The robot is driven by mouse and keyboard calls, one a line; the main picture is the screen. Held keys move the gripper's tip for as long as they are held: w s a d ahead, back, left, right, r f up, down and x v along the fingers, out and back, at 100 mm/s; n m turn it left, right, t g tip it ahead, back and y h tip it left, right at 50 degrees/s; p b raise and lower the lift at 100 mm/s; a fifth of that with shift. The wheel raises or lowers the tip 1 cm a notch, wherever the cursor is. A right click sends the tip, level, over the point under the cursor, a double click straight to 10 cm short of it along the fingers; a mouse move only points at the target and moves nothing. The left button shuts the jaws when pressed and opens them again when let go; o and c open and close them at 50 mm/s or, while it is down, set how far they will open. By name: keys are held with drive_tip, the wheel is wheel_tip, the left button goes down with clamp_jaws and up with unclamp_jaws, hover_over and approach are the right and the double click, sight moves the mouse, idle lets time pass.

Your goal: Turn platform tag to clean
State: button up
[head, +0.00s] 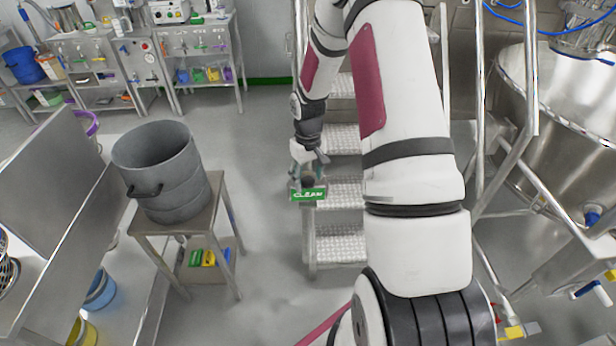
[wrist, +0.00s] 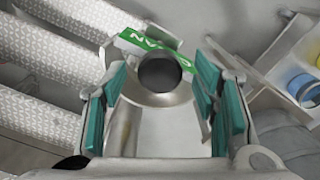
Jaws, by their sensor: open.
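The platform tag (head: 309,194) is a small green plate with white "CLEAN" lettering, on the left side of the metal steps. It also shows in the wrist view (wrist: 150,46), at the top, partly hidden behind a dark round knob (wrist: 160,72). My gripper (head: 307,172) is just above and behind the tag in the head view. In the wrist view its teal-padded fingers (wrist: 160,103) are spread on either side of the knob, with clear gaps. I cannot tell how the tag is mounted.
Metal steps with treads (head: 341,193) and handrails (head: 531,85) stand close to my arm. A grey drum (head: 160,172) sits on a small steel table (head: 215,215) at left. A large steel vessel (head: 560,100) is at right. Floor between table and steps is clear.

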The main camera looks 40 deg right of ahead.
wheel_tip(320, 180, up, 12)
idle(0.6)
idle(0.4)
drive_tip(key=s+a+r+t, duration=0.1)
drive_tip(key=s+a+r, duration=0.25)
drive_tip(key=r, duration=0.25)
drive_tip(key=s+a+r+h, duration=0.1)
drive_tip(key=s+a+r, duration=0.1)
drive_tip(key=a+r, duration=0.25)
drive_tip(key=s+a+r+t, duration=0.1)
drive_tip(key=s+a+r, duration=0.15)
drive_tip(key=r, duration=0.35)
drive_tip(key=s+a+r+t, duration=0.1)
drive_tip(key=s+a, duration=0.3)
drive_tip(key=s, duration=0.4)
drive_tip(key=s+a+r+n+t+y, duration=0.1)
drive_tip(key=s+a+r+t, duration=0.1)
drive_tip(key=s+a+r, duration=0.2)
drive_tip(key=s+a, duration=0.1)
drive_tip(key=s, duration=0.2)
drive_tip(key=shift+s+a+r, duration=0.25)
drive_tip(key=shift+s, duration=0.1)
